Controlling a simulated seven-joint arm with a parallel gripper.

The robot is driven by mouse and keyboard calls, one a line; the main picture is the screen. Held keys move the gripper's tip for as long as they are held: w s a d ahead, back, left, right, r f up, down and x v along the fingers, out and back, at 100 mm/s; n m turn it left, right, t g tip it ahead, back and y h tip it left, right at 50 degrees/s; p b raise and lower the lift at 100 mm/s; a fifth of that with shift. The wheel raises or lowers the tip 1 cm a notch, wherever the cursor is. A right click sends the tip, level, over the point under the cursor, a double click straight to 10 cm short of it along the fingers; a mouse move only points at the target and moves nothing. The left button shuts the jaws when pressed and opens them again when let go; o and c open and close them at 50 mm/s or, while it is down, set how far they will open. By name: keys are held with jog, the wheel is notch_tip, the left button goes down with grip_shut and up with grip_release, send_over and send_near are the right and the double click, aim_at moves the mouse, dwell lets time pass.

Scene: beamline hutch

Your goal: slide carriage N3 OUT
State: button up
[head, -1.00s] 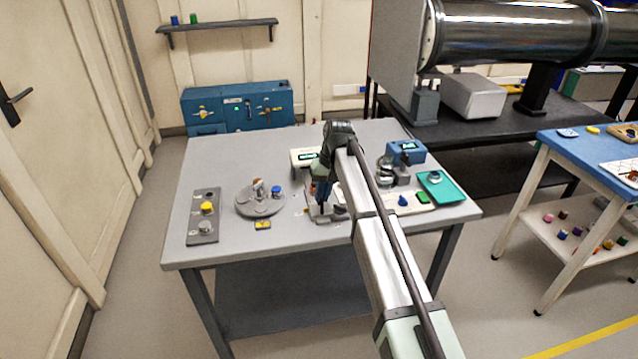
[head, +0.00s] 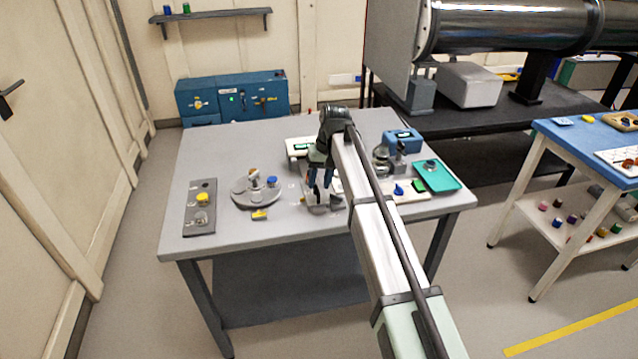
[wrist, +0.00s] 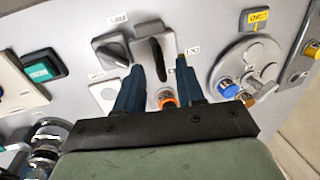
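My gripper (wrist: 160,66) has its two blue fingers apart, with nothing seen clamped between them in the wrist view. In the gap lie a grey plate with a dark slot (wrist: 153,52) and an orange-ringed fitting (wrist: 167,98). A small label (wrist: 193,50) sits beside the right fingertip and may read N3, but it is too small to be sure. I cannot tell which part is the carriage, or whether the fingers touch it. In the head view my gripper (head: 319,190) points down over the middle of the table, and my arm hides part of the fixture.
On the grey table (head: 270,232), a round turntable (head: 243,198) with a blue-capped piece stands left of my gripper. A dark knob (wrist: 114,52) is close to the left finger. A teal tray (head: 452,186) lies at the right.

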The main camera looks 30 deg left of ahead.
notch_tip(320, 180, up, 12)
jog(key=w+d, duration=0.1)
jog(key=shift+w+d+r, duration=0.2)
jog(key=shift+w+d, duration=0.1)
jog(key=shift+d, duration=0.1)
dwell(0.4)
jog(key=s+d+f+m+g, duration=0.15)
jog(key=s+d+f, duration=0.25)
jog(key=d+f, duration=0.95)
jog(key=s+d+f+m, duration=0.2)
jog(key=s+d+f, duration=0.2)
jog(key=d+f, duration=1)
jog(key=s+d+f+m+g, duration=0.15)
jog(key=s+d+f, duration=0.25)
jog(key=d+f, duration=0.95)
jog(key=s+d+f+m, duration=0.1)
jog(key=s+d+f, duration=0.4)
jog(key=s+f, duration=0.2)
jog(key=s+d+f+m+g+h, duration=0.1)
jog(key=s+d+f, duration=0.5)
jog(key=s, duration=0.6)
jog(key=s+d+f+m+g, duration=0.1)
jog(key=s+d+f+m, duration=0.1)
jog(key=s+d+f, duration=0.4)
jog(key=s+f, duration=0.1)
jog(key=s, duration=0.3)
jog(key=shift+f+h, duration=0.3)
jog(key=shift+f, duration=0.05)
